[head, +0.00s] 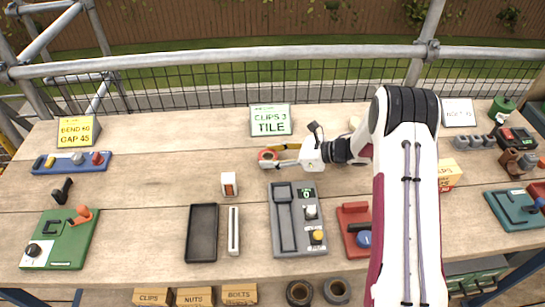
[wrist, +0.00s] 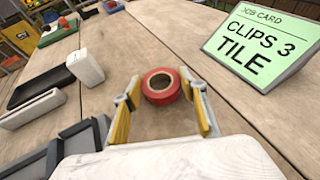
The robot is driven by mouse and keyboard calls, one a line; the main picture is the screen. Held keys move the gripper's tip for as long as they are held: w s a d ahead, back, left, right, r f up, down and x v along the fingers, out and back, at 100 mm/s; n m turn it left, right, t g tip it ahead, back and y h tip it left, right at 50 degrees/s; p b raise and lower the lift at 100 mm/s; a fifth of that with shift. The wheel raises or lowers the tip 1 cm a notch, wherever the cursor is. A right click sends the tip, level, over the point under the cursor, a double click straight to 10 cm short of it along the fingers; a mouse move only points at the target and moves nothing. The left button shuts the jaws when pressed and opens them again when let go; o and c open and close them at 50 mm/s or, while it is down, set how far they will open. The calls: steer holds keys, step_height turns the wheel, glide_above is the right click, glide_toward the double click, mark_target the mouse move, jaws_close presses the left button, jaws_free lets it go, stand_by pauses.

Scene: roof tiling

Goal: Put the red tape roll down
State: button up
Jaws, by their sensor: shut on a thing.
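The red tape roll (head: 264,156) is at the fingertips of my gripper (head: 279,154), over the back middle of the wooden bench. In the wrist view the red tape roll (wrist: 161,94) lies flat way up, its pale core showing, between the two yellow-faced fingers of my gripper (wrist: 162,88). The gripper is shut on the roll. I cannot tell whether the roll's underside touches the bench top.
A green job card (head: 271,120) reading "CLIPS 3 TILE" stands just behind the roll. A white block (head: 228,184), black tray (head: 202,232) and grey device (head: 297,228) are in front. Bench top (head: 165,165) to the left is clear.

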steer(key=shift+f, duration=0.35)
steer(key=shift+f, duration=0.15)
steer(key=o, duration=1)
steer(key=shift+c, duration=0.2)
steer(key=shift+r, duration=0.2)
steer(key=v, duration=1.2)
